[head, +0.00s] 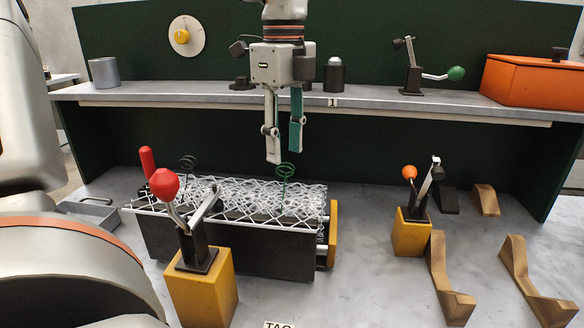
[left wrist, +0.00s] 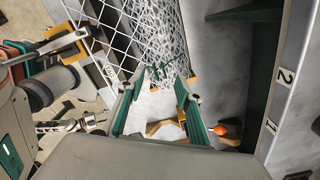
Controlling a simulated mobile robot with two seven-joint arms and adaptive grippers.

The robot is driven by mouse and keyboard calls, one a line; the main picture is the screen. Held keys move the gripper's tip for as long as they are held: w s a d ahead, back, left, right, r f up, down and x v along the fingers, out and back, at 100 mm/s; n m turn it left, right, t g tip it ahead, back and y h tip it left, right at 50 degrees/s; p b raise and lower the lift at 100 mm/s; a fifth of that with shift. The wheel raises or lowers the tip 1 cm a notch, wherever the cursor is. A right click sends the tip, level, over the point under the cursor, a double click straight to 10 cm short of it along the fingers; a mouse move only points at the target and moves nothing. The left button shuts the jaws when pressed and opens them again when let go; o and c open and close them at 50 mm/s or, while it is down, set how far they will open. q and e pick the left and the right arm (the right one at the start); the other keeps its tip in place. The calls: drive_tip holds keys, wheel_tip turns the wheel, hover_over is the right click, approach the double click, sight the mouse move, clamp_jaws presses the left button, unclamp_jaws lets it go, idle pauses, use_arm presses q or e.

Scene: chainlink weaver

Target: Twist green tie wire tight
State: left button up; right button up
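The green tie wire (head: 286,171) is a small coil standing up from the white chain-link mesh (head: 245,203), near its right end. It also shows in the left wrist view (left wrist: 165,75), between my fingertips and the mesh. My left gripper (head: 284,156) hangs from above, its fingers pointing down and spread apart. Its fingertips are just above and around the level of the wire's top; I cannot see contact. In the left wrist view its two green-padded fingers are apart with nothing clearly between them. What seems to be my right gripper (left wrist: 78,123) shows small at the left edge; its fingers are unclear.
A red-knobbed lever (head: 164,184) on a yellow block stands in front of the mesh. An orange-knobbed lever (head: 410,173) and wooden brackets (head: 449,285) stand to the right. The shelf (head: 410,108) runs behind, with an orange box (head: 530,80).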

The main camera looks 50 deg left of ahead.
sight(285, 176)
use_arm(q)
drive_tip(key=n, duration=0.1)
drive_tip(key=n+b, duration=0.1)
drive_tip(key=n, duration=0.2)
drive_tip(key=shift+w+f, duration=0.1)
drive_tip(key=shift+f, duration=0.15)
drive_tip(key=shift+n+b, duration=0.45)
drive_tip(key=shift+n, duration=0.55)
wheel_tip(285, 176, down, 4)
drive_tip(key=shift+r+b, duration=0.2)
drive_tip(key=shift+b, duration=0.45)
drive_tip(key=shift+r, duration=0.1)
drive_tip(key=c, duration=0.7)
drive_tip(key=shift+c, duration=1.4)
drive_tip(key=shift+o, duration=0.2)
drive_tip(key=shift+s+m+p, duration=0.2)
drive_tip(key=shift+m+p, duration=0.1)
drive_tip(key=shift+m, duration=0.9)
drive_tip(key=m+p, duration=0.1)
drive_tip(key=m, duration=0.7)
drive_tip(key=shift+m, duration=0.4)
drive_tip(key=shift+m+p, duration=0.3)
drive_tip(key=shift+m, duration=0.2)
use_arm(e)
drive_tip(key=w+a+r+t, duration=0.1)
drive_tip(key=w+a+r, duration=0.1)
drive_tip(key=r, duration=0.3)
drive_tip(key=shift+w+a+r+y, duration=0.35)
drive_tip(key=shift+w+a+y, duration=0.05)
drive_tip(key=shift+w, duration=0.15)
